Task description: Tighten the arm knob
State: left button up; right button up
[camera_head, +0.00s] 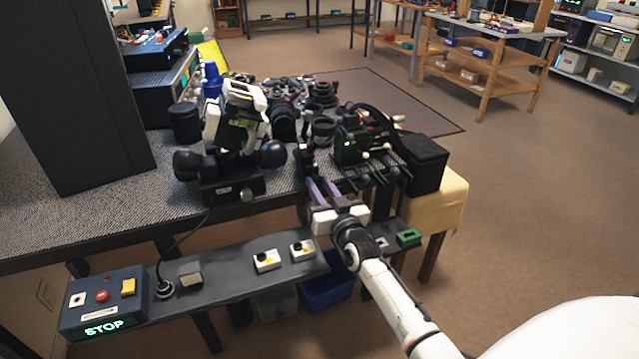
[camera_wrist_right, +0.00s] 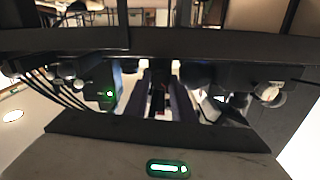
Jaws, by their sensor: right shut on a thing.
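My right gripper (camera_head: 318,181) reaches in from the lower right to the front edge of the bench. Its purple fingers are shut on a small dark part, which I take to be the arm knob. In the right wrist view the dark knob (camera_wrist_right: 159,100) shows only as a narrow piece between the two fingers of my right gripper (camera_wrist_right: 158,90). Its shape and how far it is turned cannot be told. My left gripper is not in view.
A black and white device (camera_head: 235,115) stands left of my gripper. A black unit with a green light (camera_head: 347,148) and cables is close on the right, beside a black box (camera_head: 423,163). A grey shelf (camera_head: 225,278) with a STOP panel (camera_head: 103,303) lies below.

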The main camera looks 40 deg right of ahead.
jog(key=m, duration=0.2)
jog(key=shift+m, duration=0.4)
jog(key=m, duration=0.3)
jog(key=shift+f+m, duration=0.1)
jog(key=shift+m, duration=0.9)
jog(key=o, duration=1)
jog(key=shift+c, duration=0.2)
jog(key=shift+o, duration=0.5)
